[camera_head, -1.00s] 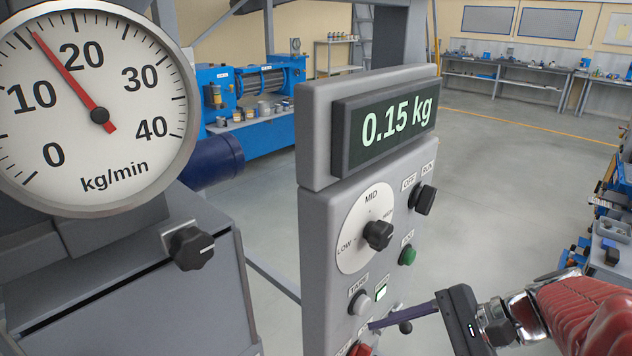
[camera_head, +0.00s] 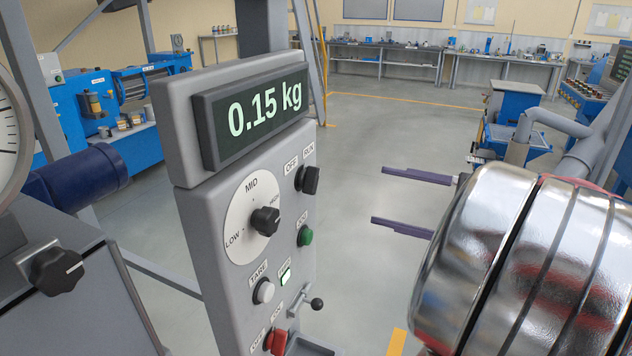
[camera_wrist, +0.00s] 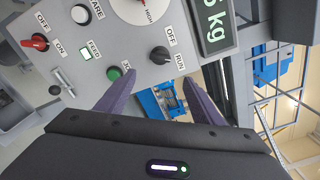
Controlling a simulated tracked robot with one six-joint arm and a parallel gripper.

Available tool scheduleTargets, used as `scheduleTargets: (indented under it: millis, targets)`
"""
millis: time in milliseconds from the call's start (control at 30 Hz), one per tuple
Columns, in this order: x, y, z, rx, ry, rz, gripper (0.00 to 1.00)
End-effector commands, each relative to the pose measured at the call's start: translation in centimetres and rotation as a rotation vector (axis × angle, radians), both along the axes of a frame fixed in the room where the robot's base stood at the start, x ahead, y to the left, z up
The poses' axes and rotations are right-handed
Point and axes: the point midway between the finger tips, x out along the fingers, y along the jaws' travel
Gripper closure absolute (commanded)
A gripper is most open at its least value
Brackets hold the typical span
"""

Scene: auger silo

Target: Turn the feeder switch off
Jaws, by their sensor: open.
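The grey control panel (camera_head: 203,235) carries a black OFF/RUN knob (camera_head: 307,179) at its upper right. In the wrist view this knob (camera_wrist: 160,56) appears to have its mark toward RUN. A red switch (camera_head: 277,341) sits at the panel's bottom; the wrist view shows it (camera_wrist: 37,42) between OFF and ON labels. The FEED lamp (camera_head: 285,275) is lit. I cannot tell which is the feeder switch. My gripper (camera_head: 379,195) is open and empty, right of the panel and apart from it. In the wrist view its fingertips (camera_wrist: 158,76) lie just below the OFF/RUN knob.
The display (camera_head: 262,117) reads 0.15 kg. A LOW/MID/HIGH dial (camera_head: 264,221), green button (camera_head: 304,236), white TARE button (camera_head: 264,291) and small lever (camera_head: 316,303) crowd the panel. A black knob (camera_head: 56,270) is at left.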

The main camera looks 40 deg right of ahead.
Motion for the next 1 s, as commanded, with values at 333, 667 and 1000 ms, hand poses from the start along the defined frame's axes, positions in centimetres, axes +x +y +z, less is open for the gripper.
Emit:
scheduleTargets:
  millis: [333, 667, 1000]
  targets:
    - [0.5, 0.3, 0.0, 0.0, 0.002, 0.001, 0.39]
    - [3.5, 2.2, 0.0, -0.001, 0.002, 0.002, 0.39]
    - [7.0, 4.2, 0.0, 0.0, 0.003, 0.001, 0.39]
